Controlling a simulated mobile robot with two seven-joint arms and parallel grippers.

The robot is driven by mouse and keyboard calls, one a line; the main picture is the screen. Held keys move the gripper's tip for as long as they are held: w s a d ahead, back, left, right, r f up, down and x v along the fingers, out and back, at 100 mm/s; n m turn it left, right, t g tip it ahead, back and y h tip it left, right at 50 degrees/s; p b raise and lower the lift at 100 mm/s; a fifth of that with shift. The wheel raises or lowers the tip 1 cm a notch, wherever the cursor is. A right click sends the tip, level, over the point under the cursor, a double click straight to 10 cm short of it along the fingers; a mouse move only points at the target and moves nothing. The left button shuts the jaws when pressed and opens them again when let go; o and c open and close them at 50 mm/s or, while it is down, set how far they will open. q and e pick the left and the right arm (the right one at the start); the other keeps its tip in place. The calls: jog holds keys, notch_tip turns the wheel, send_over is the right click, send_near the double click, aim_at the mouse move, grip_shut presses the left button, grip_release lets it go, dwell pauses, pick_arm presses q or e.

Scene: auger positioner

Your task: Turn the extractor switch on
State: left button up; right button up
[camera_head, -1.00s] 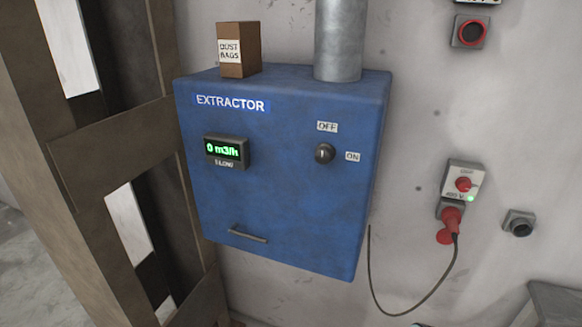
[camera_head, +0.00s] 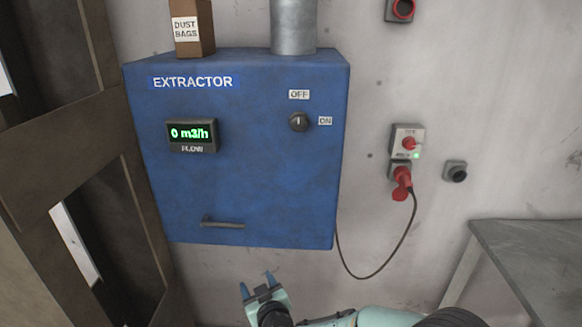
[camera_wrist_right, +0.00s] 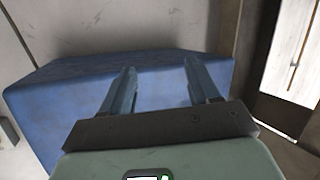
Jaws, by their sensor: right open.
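The blue extractor box (camera_head: 245,185) hangs on the wall in the head view. Its black rotary switch (camera_head: 299,122) is on the right of the front face, with an OFF label (camera_head: 299,94) above and an ON label (camera_head: 325,121) to the right. The knob's white mark points up, toward OFF. The flow display (camera_head: 191,134) reads 0 m3/h. My right gripper (camera_head: 257,284) is open and empty, below the box and well below the switch. In the right wrist view its two fingers (camera_wrist_right: 158,88) are apart, with the blue box (camera_wrist_right: 65,105) beyond. My left gripper is not in view.
A handle (camera_head: 222,224) sticks out low on the box front. A dust bags carton (camera_head: 193,30) and a metal duct (camera_head: 294,25) are on top. A red plug (camera_head: 401,180) with a hanging cable is right of the box. A grey table (camera_head: 530,255) stands at lower right.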

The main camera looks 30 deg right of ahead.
notch_tip(320, 180, up, 20)
jog(key=s+d+f+m+t+h+b, duration=0.1)
jog(key=s+d+t+h+b, duration=0.1)
jog(key=d+t+h, duration=0.15)
jog(key=m+t+h+b, duration=0.1)
jog(key=m+t+h, duration=0.15)
jog(key=h, duration=0.25)
send_near(299, 127)
jog(key=shift+m+g, duration=0.25)
jog(key=shift+g, duration=0.05)
jog(key=p+x, duration=0.1)
jog(key=x, duration=0.3)
jog(key=p+x, duration=0.1)
jog(key=x, duration=0.3)
jog(key=shift+w+r, duration=0.15)
jog(key=shift+r, duration=0.2)
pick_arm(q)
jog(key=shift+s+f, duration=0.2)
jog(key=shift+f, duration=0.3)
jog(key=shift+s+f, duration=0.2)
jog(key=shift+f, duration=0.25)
pick_arm(e)
jog(key=c, duration=1)
